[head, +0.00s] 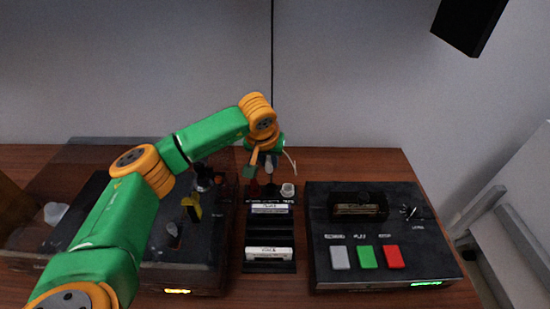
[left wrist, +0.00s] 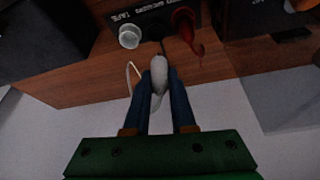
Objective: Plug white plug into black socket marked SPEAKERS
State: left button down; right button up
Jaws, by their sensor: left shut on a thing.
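My left gripper (head: 263,160) is shut on the white plug (left wrist: 159,74), held between its two blue fingers in the left wrist view. The plug also shows small below the gripper in the head view (head: 268,167). A small dark socket strip (head: 262,193) is just below the plug, with a red plug or jack on its left (head: 254,188) and a white round one on its right (head: 288,190). The same red part (left wrist: 187,28) and white part (left wrist: 130,36) flank the plug's tip in the left wrist view. The SPEAKERS marking is too small to read surely, and whether the tip touches the socket cannot be told.
A black box (head: 385,270) with grey, green and red buttons stands to the right. A rack of labelled cassettes (head: 270,235) stands in the middle. A turntable with a clear cover (head: 205,270) is at left. A thin white cable (left wrist: 130,75) hangs beside the gripper.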

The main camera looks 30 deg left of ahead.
aim_at(270, 175)
pick_arm(q)
jog(key=shift+a+f, duration=0.15)
jog(key=shift+a, duration=0.05)
jog(key=shift+w+d+f+b, duration=0.1)
jog(key=shift+d+f+b, duration=0.35)
jog(key=shift+b, duration=0.1)
jog(key=shift+f+b, duration=0.3)
jog(key=shift+f, duration=0.05)
notch_tip(270, 175, down, 2)
jog(key=shift+a+f+b, duration=0.15)
jog(key=shift+f+b, duration=0.1)
jog(key=shift+b, duration=0.75)
jog(key=shift+f, duration=0.1)
jog(key=shift+f+b, duration=0.8)
jog(key=shift+f, duration=0.2)
